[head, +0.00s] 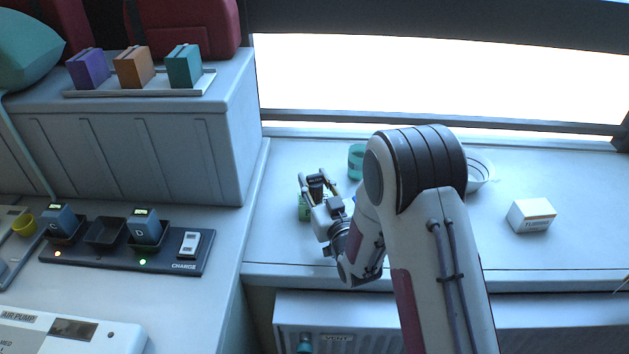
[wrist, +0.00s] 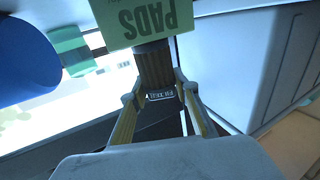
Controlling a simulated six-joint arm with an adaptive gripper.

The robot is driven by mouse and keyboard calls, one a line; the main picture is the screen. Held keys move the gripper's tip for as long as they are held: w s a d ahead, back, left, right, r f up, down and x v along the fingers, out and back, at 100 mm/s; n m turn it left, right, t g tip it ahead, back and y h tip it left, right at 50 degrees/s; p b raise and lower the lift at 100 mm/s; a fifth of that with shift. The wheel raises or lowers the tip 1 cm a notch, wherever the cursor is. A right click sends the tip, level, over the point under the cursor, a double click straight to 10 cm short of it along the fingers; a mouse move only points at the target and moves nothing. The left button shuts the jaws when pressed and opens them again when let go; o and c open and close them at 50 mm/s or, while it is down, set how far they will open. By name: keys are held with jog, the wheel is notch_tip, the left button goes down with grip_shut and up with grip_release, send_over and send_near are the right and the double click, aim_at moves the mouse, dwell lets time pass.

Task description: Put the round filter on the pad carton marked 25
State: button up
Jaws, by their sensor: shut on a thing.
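My gripper (head: 315,184) is over the left part of the window counter. Its fingers are shut on a dark round piece, taken as the round filter (wrist: 153,68), with a small pale label that I cannot read for certain. A green carton (head: 304,208) shows beside and below the gripper, partly hidden by it. In the wrist view the green carton (wrist: 150,20) reads PADS and is close to the held filter. I cannot tell whether they touch. No number 25 is legible in either view.
A teal round container (head: 356,161) stands just behind the gripper. A white bowl (head: 482,171) is partly hidden by my arm, and a white box (head: 531,215) stands at right. A large blue rounded thing (wrist: 25,60) shows in the wrist view. A tall grey cabinet (head: 150,150) borders the left.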

jog(key=shift+f, duration=0.15)
jog(key=o, duration=1.1)
jog(key=v, duration=1.2)
dwell(0.4)
jog(key=shift+w+d+r, duration=0.1)
jog(key=shift+r, duration=0.15)
